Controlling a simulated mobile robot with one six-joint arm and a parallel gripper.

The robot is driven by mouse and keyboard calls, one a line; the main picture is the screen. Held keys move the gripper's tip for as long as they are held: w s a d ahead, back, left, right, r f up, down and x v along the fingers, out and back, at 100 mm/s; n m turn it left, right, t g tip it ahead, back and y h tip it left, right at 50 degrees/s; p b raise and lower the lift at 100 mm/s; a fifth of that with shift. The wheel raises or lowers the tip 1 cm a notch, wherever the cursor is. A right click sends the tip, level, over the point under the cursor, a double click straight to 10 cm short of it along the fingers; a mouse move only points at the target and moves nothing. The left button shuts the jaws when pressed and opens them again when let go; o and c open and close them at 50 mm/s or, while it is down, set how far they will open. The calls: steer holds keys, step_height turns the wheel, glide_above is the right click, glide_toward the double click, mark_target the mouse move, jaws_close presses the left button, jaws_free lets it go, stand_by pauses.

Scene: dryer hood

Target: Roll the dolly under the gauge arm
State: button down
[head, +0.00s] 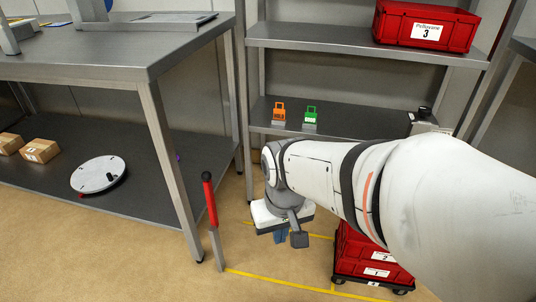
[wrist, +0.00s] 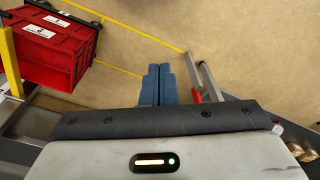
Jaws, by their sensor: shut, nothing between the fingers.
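The dolly (head: 374,283) is a low black wheeled base on the floor at the lower right of the head view. It carries stacked red crates (head: 365,258) with white number labels, partly hidden behind my arm. The dolly's black edge (wrist: 76,13) and a red crate (wrist: 45,50) show at the upper left of the wrist view. My gripper (head: 281,238) has its blue fingers shut, empty and pointing down, left of the crates and apart from them. The fingers also show in the wrist view (wrist: 158,85). A grey bar with a red handle (head: 210,200) stands by the bench leg; whether it is the gauge arm I cannot tell.
Yellow floor lines (head: 290,284) run around the dolly. A metal bench (head: 105,65) stands left, with a round white disc (head: 98,175) and cardboard boxes (head: 40,150) on its lower shelf. Shelving (head: 350,40) behind holds a red bin (head: 425,25) and orange and green tags.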

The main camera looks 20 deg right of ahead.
steer(key=shift+w, duration=0.25)
steer(key=shift+w, duration=0.1)
